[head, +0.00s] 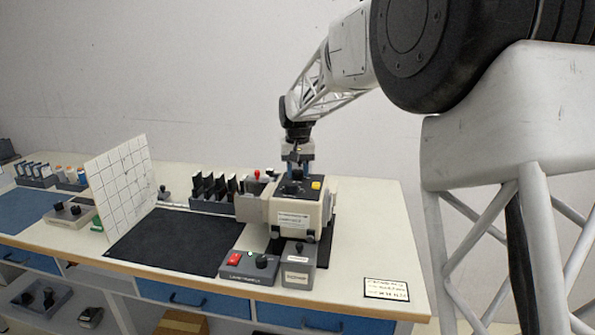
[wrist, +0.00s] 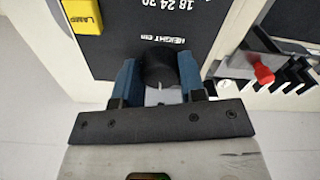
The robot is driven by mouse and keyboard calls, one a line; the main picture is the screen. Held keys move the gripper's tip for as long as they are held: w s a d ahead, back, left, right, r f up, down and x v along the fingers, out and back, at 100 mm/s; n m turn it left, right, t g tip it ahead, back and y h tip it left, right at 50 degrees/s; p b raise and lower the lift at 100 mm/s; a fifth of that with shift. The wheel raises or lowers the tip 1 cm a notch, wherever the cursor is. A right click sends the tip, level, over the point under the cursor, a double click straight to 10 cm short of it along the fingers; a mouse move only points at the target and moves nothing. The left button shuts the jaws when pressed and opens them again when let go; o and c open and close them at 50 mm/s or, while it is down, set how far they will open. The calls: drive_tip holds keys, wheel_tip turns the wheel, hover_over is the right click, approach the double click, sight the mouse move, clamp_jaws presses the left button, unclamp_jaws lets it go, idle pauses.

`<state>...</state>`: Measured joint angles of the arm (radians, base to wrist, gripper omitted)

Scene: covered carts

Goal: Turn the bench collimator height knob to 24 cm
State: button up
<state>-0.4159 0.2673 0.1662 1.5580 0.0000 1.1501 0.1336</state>
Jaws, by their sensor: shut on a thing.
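The bench collimator (head: 297,217) is a cream box with a dark top panel, standing on the table. In the wrist view its dark panel (wrist: 105,45) carries the printing "HEIGHT cm" and the numbers 18, 24 and 30. The black height knob (wrist: 159,64) stands on this panel. My gripper (wrist: 158,75) has its two blue fingers on either side of the knob and is shut on it. In the head view my gripper (head: 297,170) points down onto the box top, and the knob is mostly hidden. I cannot tell which number the knob points to.
A yellow LAMP button (wrist: 82,16) sits on the same panel. A rack of dark plates (head: 213,190) and a red-topped knob (wrist: 264,75) stand beside the box. A control box with a red switch (head: 234,259) is in front. A black mat (head: 170,240) lies clear to the left.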

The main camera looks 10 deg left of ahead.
sight(298, 171)
drive_tip(key=shift+m, duration=0.5)
drive_tip(key=o, duration=0.9)
drive_tip(key=shift+r, duration=3.9)
